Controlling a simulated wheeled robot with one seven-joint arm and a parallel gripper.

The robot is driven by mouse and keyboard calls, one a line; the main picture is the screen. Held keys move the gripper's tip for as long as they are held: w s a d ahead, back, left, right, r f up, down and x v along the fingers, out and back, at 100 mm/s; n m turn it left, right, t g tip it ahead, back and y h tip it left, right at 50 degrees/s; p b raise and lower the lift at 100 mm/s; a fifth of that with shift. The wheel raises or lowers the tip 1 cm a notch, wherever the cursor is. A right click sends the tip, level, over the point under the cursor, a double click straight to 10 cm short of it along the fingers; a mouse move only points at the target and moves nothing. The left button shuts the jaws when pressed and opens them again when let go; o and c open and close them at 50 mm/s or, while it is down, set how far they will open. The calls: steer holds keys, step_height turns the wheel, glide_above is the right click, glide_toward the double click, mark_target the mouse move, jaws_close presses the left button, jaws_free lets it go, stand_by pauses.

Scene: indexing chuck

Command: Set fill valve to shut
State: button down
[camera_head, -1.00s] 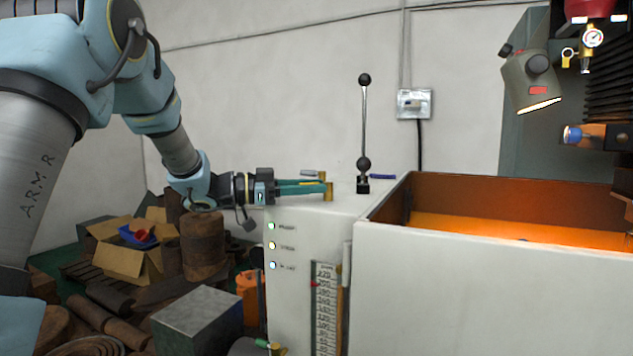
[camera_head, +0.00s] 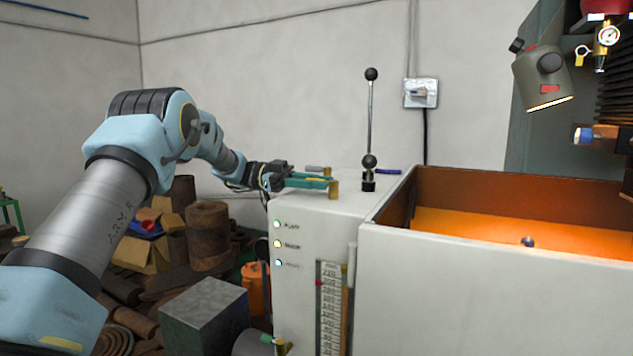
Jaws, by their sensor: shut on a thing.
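My gripper (camera_head: 322,181) reaches in from the left over the top front left corner of the white cabinet (camera_head: 300,300). Its two teal fingers lie nearly level, with a narrow gap. Their ends meet a small brass piece (camera_head: 333,190) at the cabinet top, which I take for the fill valve. The jaws are shut on it; the contact is partly hidden by the near finger. No readable mark shows the valve's setting. A small grey handle (camera_head: 316,168) lies just behind the fingers.
A tall black-knobbed lever (camera_head: 370,130) and a blue handle (camera_head: 387,171) stand right of the gripper. The orange-lit open tank (camera_head: 500,265) is farther right. A grey block (camera_head: 203,316), a cardboard box (camera_head: 135,254) and rusty stock crowd the floor at left.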

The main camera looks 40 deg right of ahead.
steer(key=shift+s+d, duration=0.1)
steer(key=shift+s, duration=0.05)
steer(key=c, duration=0.8)
jaws_free()
steer(key=shift+o, duration=0.2)
steer(key=b+v, duration=0.3)
steer(key=v, duration=0.7)
steer(key=shift+w, duration=0.4)
